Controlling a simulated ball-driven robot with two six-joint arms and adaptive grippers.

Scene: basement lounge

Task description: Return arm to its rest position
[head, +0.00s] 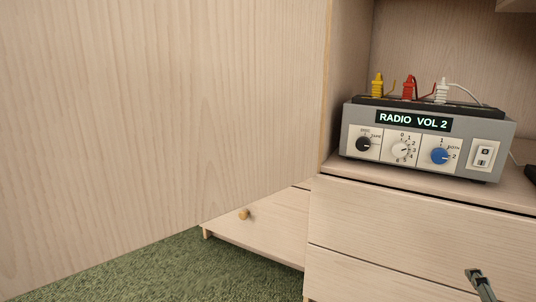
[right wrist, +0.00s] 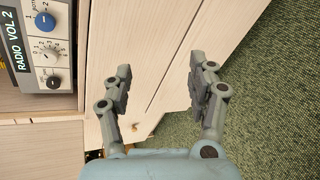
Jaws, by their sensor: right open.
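My right gripper (right wrist: 159,77) is open and empty in the right wrist view, its two grey fingers spread apart in front of the pale wooden cabinet. In the head view only the tip of the right gripper (head: 474,272) shows, at the lower right edge, in front of the drawer fronts and below the radio. The rest of the right arm is out of frame. My left gripper and arm are not in view.
A grey radio box (head: 359,164) reading "RADIO VOL 2" with knobs and coloured plugs stands on the cabinet shelf; it also shows in the wrist view (right wrist: 66,74). A large wooden panel (head: 160,110) fills the left. Green carpet (head: 200,270) lies below.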

